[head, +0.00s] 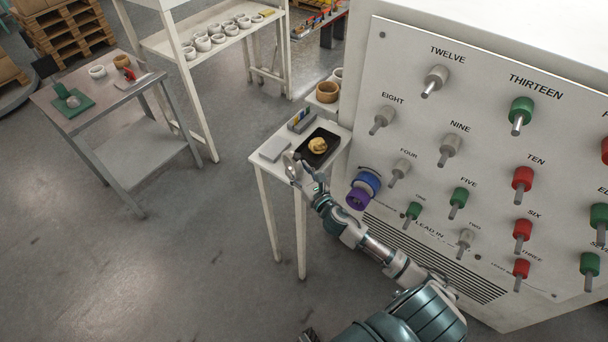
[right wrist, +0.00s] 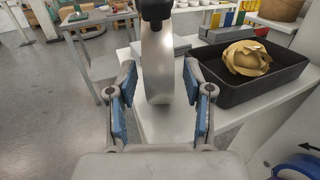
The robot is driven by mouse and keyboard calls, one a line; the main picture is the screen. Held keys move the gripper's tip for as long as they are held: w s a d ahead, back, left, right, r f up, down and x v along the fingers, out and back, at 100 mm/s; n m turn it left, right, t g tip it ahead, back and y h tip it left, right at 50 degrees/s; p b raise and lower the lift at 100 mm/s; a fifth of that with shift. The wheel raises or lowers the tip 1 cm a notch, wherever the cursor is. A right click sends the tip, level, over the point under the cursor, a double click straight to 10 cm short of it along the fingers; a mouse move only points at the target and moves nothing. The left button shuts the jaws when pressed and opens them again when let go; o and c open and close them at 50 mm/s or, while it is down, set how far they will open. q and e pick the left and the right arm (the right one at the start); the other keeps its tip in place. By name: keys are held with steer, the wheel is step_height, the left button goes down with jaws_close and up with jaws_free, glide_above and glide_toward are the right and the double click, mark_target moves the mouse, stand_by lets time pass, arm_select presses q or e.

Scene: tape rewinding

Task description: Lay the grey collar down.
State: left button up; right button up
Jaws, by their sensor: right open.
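A grey metal ring, which looks like the grey collar (right wrist: 157,75), stands upright and nearly edge-on between the fingers of my right gripper (right wrist: 157,105) in the right wrist view. My right gripper is open, with a gap showing on each side of the ring. A dark piece covers the ring's top. In the head view the right gripper (head: 301,174) is at the front left edge of the small white table (head: 285,136), where the ring (head: 290,165) shows small. I cannot tell whether the ring touches the table.
A black tray (head: 317,158) with a crumpled golden ball (head: 318,145) is on the small table, beside a flat grey block (head: 273,150). The panel (head: 450,130) with several pegs stands close on the right. Blue and purple rolls (head: 362,190) hang at its near left edge.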

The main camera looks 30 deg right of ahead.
steer(key=s, duration=0.4)
steer(key=shift+a, duration=0.35)
steer(key=shift+s+b, duration=0.6)
steer(key=shift+s, duration=3.45)
steer(key=s+f+m+g+h, duration=0.2)
steer(key=s+f+m+g, duration=0.3)
steer(key=m, duration=0.5)
steer(key=s+f+m+g+h, duration=0.2)
steer(key=f+m, duration=0.5)
steer(key=m, duration=0.3)
steer(key=s+a+f+m+g+y, duration=0.2)
steer(key=s+a+f+m+g, duration=0.2)
steer(key=s+a+m, duration=0.25)
steer(key=s+a+f+m+g+y, duration=0.2)
steer(key=s+a+f+m+g, duration=0.2)
steer(key=s+a+m, duration=0.3)
step_height(320, 180, down, 22)
steer(key=s+d+g, duration=0.1)
steer(key=d, duration=0.1)
arm_select(q)
steer(key=shift+w, duration=1.25)
arm_select(e)
steer(key=s+d+f+g, duration=0.1)
steer(key=s+d+f, duration=0.1)
steer(key=s+f, duration=1.3)
step_height(320, 180, down, 3)
steer(key=shift+s, duration=0.25)
